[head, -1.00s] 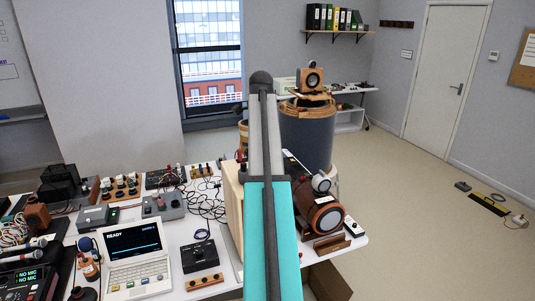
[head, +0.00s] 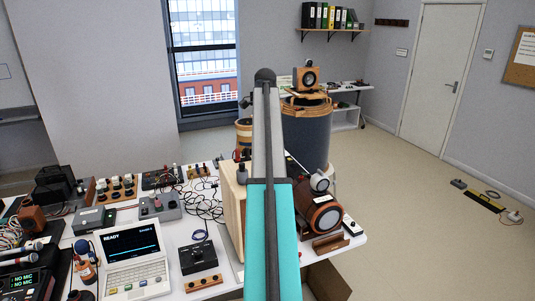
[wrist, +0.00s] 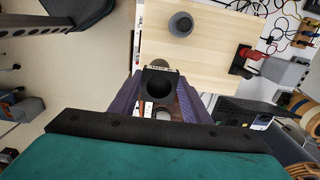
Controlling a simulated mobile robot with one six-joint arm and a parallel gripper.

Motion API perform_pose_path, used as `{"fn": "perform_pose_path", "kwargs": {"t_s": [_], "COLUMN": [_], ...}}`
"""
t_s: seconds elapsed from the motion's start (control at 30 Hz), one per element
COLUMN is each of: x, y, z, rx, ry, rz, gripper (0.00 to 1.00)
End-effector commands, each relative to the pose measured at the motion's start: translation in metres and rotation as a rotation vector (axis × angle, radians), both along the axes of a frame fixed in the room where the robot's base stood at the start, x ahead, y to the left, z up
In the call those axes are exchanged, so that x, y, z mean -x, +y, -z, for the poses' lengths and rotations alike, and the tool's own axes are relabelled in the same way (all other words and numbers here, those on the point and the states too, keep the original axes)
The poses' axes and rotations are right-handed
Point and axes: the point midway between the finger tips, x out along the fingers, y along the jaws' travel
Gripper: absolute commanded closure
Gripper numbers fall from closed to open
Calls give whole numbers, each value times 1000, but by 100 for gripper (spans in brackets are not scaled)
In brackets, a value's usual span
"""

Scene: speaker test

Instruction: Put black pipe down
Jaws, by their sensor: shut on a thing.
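In the wrist view, my gripper (wrist: 158,88) has purple fingers closed around a black pipe (wrist: 158,73). Its round dark opening faces the camera. A pale wooden box top (wrist: 225,45) lies just beyond the gripper, with a short dark grey round piece (wrist: 180,24) on it. I cannot tell whether the held pipe touches anything below. In the head view, my teal and grey arm reaches forward over the table's right part. My gripper and the pipe do not show clearly there. The side of the wooden box (head: 230,210) shows left of my arm.
A brown wooden speaker (head: 318,215) stands right of my arm. A laptop (head: 133,258), a grey box (head: 160,208), a black box (head: 198,256) and tangled cables crowd the white table on the left. A dark barrel (head: 308,135) carries a small speaker (head: 306,78). Floor at right is mostly clear.

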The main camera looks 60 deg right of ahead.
Motion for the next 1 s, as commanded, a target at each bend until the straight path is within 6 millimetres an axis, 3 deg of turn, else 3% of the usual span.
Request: {"fn": "perform_pose_path", "kwargs": {"t_s": [0.33,0.63,1.0], "x": [-1,7,8], "y": [-17,-18,-21], "z": [1,33,36], "rx": [-1,-1,0], "ry": [1,1,0], "rz": [4,13,16], "gripper": [82,82,82]}}
